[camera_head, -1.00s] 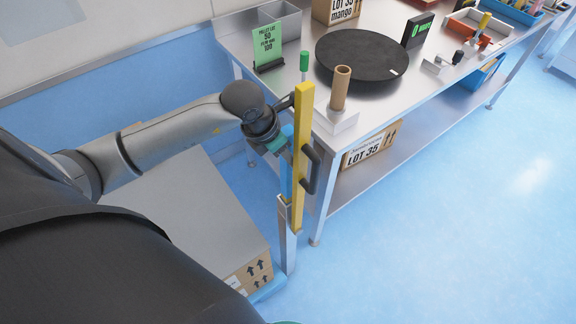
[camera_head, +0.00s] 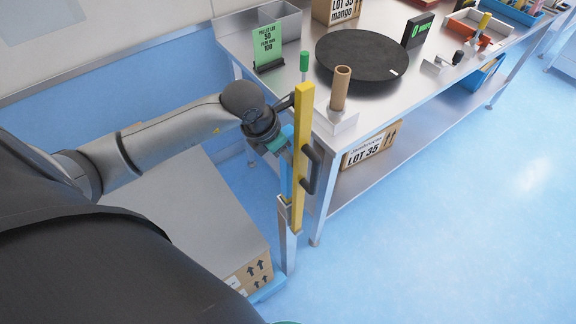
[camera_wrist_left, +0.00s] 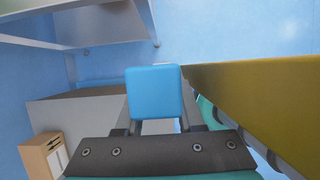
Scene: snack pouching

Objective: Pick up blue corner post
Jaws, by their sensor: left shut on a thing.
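A metal holder (camera_head: 288,240) is around the lower end of the post, at the corner of the pallet. My right gripper is not in view.
The yellow post (camera_head: 302,160) with a black handle (camera_head: 311,170) stands close beside my left gripper. A steel table (camera_head: 330,185) is just to the right, with a cardboard tube (camera_head: 341,88) and black turntable (camera_head: 362,54). Boxes (camera_head: 254,272) sit below my arm. Open floor lies at right.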

